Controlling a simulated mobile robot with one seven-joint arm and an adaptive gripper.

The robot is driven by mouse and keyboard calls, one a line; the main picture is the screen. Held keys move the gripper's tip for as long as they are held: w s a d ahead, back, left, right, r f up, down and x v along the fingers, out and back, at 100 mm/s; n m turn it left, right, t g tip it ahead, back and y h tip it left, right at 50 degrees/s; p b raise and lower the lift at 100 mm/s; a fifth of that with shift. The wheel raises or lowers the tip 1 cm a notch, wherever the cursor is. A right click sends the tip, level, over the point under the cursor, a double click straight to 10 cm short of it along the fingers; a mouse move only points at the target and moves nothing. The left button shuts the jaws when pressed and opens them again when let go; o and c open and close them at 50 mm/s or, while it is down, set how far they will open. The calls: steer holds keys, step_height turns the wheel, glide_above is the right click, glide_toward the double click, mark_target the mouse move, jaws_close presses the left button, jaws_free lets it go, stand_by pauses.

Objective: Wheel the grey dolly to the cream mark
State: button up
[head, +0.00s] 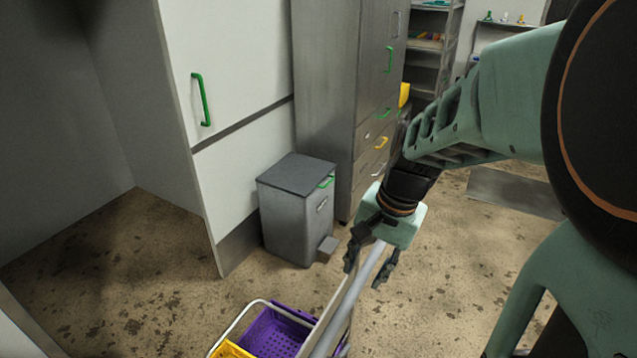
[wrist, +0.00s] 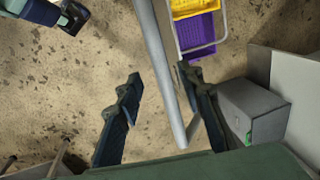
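A long pale grey bar (head: 346,306), apparently the grey dolly's handle, rises from the bottom of the head view; the dolly's base is out of frame or hidden. It also shows in the wrist view (wrist: 165,65). My gripper (head: 365,277) is open, its fingers on either side of the bar's upper end. In the wrist view, my gripper (wrist: 160,75) shows a wide gap to the left finger, while the bar lies close to the right finger; I cannot tell if they touch. I see no cream mark in either view.
A purple crate (head: 275,334) and a yellow crate (head: 231,350) with a white wire handle sit beside the bar. A grey pedal bin (head: 290,220) stands by a white cabinet (head: 235,60) and a grey drawer cabinet (head: 325,70). Speckled floor is open at right and lower left.

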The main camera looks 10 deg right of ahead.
mark_target(357, 286)
steer(key=f+b, duration=0.2)
steer(key=f, duration=0.1)
steer(key=a+f+b, duration=0.1)
steer(key=f, duration=0.1)
steer(key=shift+w+f, duration=0.2)
steer(key=shift+w, duration=0.15)
steer(key=shift+c, duration=0.4)
jaws_close()
